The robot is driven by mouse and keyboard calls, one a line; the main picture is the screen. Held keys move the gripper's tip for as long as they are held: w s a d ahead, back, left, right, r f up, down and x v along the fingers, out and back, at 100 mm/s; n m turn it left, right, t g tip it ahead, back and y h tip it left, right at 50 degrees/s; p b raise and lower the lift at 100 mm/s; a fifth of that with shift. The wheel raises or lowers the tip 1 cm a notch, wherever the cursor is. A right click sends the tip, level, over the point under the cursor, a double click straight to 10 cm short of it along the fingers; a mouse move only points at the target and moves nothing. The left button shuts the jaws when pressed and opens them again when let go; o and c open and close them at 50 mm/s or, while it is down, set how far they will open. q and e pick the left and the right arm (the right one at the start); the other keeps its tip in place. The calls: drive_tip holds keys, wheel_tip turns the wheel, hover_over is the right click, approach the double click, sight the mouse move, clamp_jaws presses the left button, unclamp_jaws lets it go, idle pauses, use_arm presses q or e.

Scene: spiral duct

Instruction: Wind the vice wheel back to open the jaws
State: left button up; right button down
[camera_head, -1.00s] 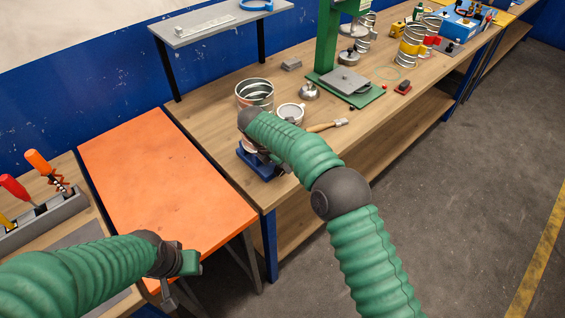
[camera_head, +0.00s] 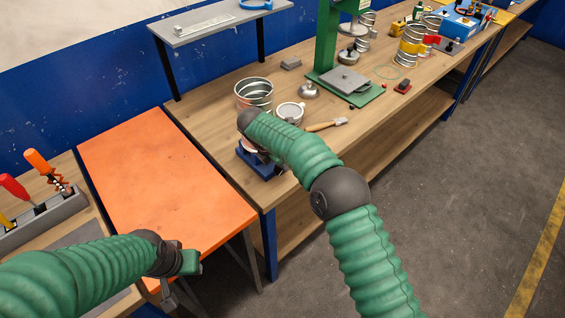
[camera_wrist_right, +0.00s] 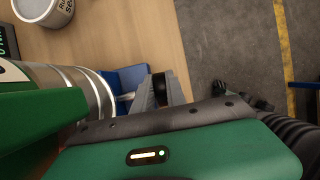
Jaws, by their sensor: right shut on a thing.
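The blue vice (camera_head: 267,167) sits at the near left corner of the wooden bench, largely hidden behind my right arm. Its blue body (camera_wrist_right: 131,76) also shows in the wrist view. There, the grey fingers of my right gripper (camera_wrist_right: 160,93) are shut around a small dark part, which looks like the vice wheel (camera_wrist_right: 158,87). A silver ribbed duct (camera_wrist_right: 98,98) lies just left of the fingers. The opening of the vice jaws is hidden. My left gripper (camera_head: 172,292) is low near the orange table's front edge, away from the vice; its finger gap does not show clearly.
A spiral duct piece (camera_head: 255,94), a white tin (camera_head: 290,112) and a wooden-handled tool (camera_head: 326,125) lie near the vice. The green press (camera_head: 328,45) stands farther back. The orange table (camera_head: 150,170) is bare.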

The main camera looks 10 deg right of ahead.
drive_tip(key=t+h+b, duration=0.1)
drive_tip(key=b, duration=0.1)
drive_tip(key=t+h+b, duration=0.1)
drive_tip(key=b, duration=0.2)
drive_tip(key=a+t+h+b, duration=0.1)
drive_tip(key=h+b, duration=0.1)
drive_tip(key=b, duration=0.1)
drive_tip(key=shift+s+f, duration=0.35)
drive_tip(key=shift+s+a+r+t+h+b, duration=0.15)
drive_tip(key=shift+t+h+b, duration=0.45)
drive_tip(key=shift+b, duration=0.6)
drive_tip(key=c, duration=1.5)
unclamp_jaws()
drive_tip(key=shift+o, duration=0.7)
drive_tip(key=shift+a+r, duration=0.15)
